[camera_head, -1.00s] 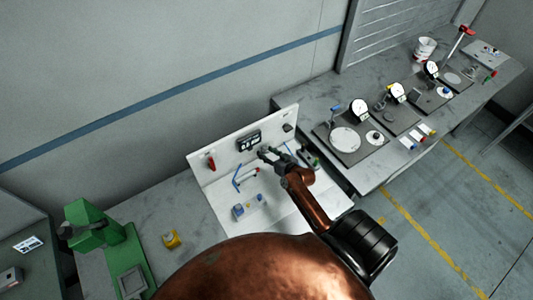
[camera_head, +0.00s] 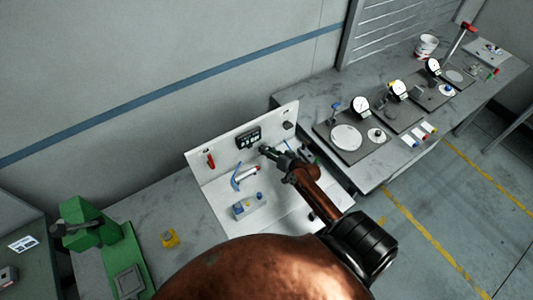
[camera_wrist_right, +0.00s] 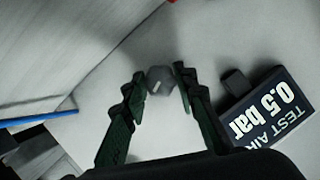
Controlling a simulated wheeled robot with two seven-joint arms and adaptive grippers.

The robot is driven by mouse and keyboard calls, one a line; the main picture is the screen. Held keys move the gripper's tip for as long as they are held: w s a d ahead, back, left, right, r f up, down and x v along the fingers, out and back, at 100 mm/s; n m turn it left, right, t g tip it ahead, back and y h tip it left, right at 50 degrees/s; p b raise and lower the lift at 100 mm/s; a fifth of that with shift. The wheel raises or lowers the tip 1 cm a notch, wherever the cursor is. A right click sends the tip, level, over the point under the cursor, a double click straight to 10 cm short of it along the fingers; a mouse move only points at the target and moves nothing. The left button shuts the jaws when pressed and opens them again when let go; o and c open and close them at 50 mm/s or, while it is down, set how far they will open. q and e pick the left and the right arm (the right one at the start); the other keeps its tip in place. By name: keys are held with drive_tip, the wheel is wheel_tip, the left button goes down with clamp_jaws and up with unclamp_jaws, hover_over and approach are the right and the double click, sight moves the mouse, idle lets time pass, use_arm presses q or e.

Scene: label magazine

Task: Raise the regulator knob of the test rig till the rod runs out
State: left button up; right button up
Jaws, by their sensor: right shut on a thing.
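The white test rig (camera_head: 207,183) stands on the bench, with an upright back panel and a flat base. My right gripper (camera_head: 266,151) is at the panel, below a dark plate (camera_head: 248,138). In the right wrist view the gripper (camera_wrist_right: 161,79) is shut on a small grey faceted knob (camera_wrist_right: 160,80), with a finger on each side. A pale cylinder (camera_head: 249,171) with a red end lies left of the gripper, by a blue tube (camera_head: 236,180). I cannot make out the rod clearly. My left gripper is out of view.
A red part (camera_head: 210,160) is on the panel's left. A blue-and-grey block (camera_head: 244,208) sits on the base. A green press (camera_head: 85,225) and a yellow object (camera_head: 170,238) stand at left. Dial gauges (camera_head: 360,104) on plates occupy the bench at right.

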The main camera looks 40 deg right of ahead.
idle(0.3)
drive_tip(key=o, duration=1.2)
drive_tip(key=shift+c, duration=0.2)
drive_tip(key=shift+s, duration=0.15)
drive_tip(key=v, duration=1.1)
drive_tip(key=shift+s+r, duration=0.2)
drive_tip(key=shift+s, duration=0.15)
drive_tip(key=shift+d, duration=0.15)
